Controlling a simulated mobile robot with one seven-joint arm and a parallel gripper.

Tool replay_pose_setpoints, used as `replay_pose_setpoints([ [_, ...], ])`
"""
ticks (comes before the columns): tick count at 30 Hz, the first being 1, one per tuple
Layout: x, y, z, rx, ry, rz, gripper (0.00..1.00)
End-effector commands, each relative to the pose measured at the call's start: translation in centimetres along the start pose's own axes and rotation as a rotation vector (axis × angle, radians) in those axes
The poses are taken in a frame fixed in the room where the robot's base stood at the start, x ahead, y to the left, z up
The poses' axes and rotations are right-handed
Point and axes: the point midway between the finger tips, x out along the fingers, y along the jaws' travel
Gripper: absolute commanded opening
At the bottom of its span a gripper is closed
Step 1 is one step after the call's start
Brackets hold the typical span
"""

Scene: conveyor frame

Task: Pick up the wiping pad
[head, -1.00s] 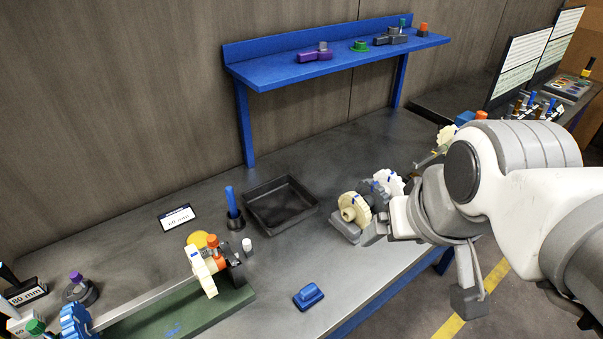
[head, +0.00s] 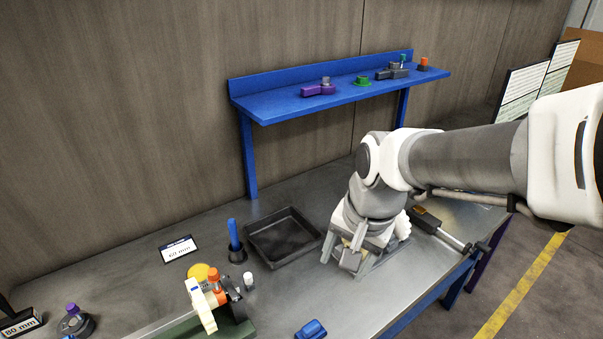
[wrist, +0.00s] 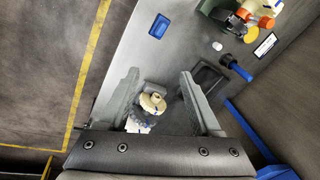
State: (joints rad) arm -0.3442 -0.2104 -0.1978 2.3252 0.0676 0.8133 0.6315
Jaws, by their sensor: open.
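The wiping pad is a small blue block with a raised grip (head: 311,329). It lies on the grey table near its front edge, partly cut off by the bottom of the head view. In the wrist view the whole pad (wrist: 159,26) shows beyond the fingertips. My gripper (head: 350,262) is above the table, to the right of and farther back than the pad. In the wrist view the gripper (wrist: 160,75) has its two fingers wide apart with nothing held between them. A cream gear (wrist: 152,102) shows below, between the fingers.
A black tray (head: 283,262) stands left of my gripper. A blue shelf (head: 345,92) stands behind. The table between tray and pad is clear.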

Motion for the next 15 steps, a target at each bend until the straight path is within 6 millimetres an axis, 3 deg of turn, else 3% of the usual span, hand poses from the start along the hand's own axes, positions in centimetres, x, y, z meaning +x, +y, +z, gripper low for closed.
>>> replay_pose_setpoints([
  [1,1.6,-0.7,0.0,0.047,-0.027,0.025,0.65],
  [9,8.3,-3.4,0.0,0.317,-0.076,0.155,0.65],
  [15,11.2,-4.2,0.2,0.426,-0.064,0.214,0.65],
])
